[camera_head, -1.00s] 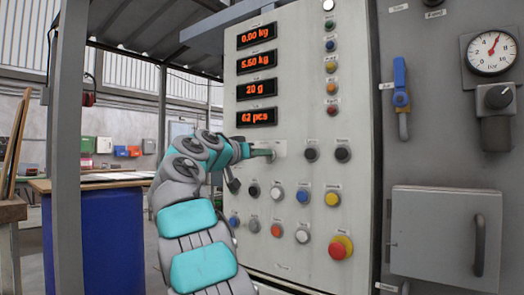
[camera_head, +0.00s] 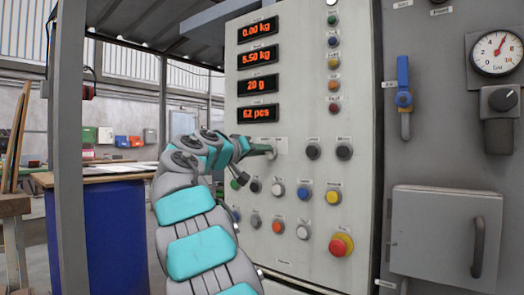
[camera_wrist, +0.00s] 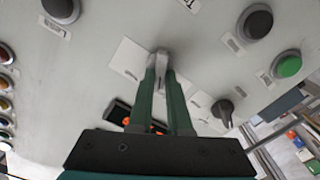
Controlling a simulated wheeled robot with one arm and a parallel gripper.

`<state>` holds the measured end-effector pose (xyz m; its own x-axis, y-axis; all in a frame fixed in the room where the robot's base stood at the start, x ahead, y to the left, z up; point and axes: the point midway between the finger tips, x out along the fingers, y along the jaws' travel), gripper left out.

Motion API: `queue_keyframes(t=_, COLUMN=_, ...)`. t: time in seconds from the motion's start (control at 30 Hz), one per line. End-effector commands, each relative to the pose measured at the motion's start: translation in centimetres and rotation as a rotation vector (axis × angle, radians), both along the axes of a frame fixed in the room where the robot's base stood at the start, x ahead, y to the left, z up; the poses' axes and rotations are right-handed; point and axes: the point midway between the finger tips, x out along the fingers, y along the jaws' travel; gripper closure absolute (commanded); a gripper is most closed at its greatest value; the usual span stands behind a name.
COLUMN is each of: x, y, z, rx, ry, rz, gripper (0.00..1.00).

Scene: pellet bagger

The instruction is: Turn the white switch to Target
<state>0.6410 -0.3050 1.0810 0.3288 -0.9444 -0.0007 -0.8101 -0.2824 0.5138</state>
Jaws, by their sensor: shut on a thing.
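The white switch (camera_wrist: 164,60) is a small pale knob on a light plate (camera_wrist: 129,60) on the grey control panel, with small labels around it. My gripper (camera_wrist: 163,66) has its two green fingers closed on this knob, and the fingertips cover most of it. In the head view my gripper (camera_head: 269,151) reaches the panel from the left, just below the red displays, at the edge of the light plate (camera_head: 281,146). The knob's pointing direction and the label texts are too small and covered to read.
Several push buttons, a red emergency stop (camera_head: 341,245) and a black selector switch (camera_wrist: 222,112) sit on the panel near my gripper. A green button (camera_wrist: 288,67) is beside them. A grey post (camera_head: 70,150) and a blue bin (camera_head: 112,235) stand left of my arm.

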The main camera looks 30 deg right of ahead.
Motion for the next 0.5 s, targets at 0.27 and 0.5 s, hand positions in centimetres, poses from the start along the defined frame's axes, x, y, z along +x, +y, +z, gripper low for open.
queue_keyframes(t=0.27, x=0.05, y=0.03, z=-0.04, rx=0.000, ry=0.001, rz=0.001, gripper=0.75)
queue_keyframes(t=0.5, x=0.03, y=0.02, z=-0.01, rx=-0.001, ry=0.000, rz=0.001, gripper=0.54)
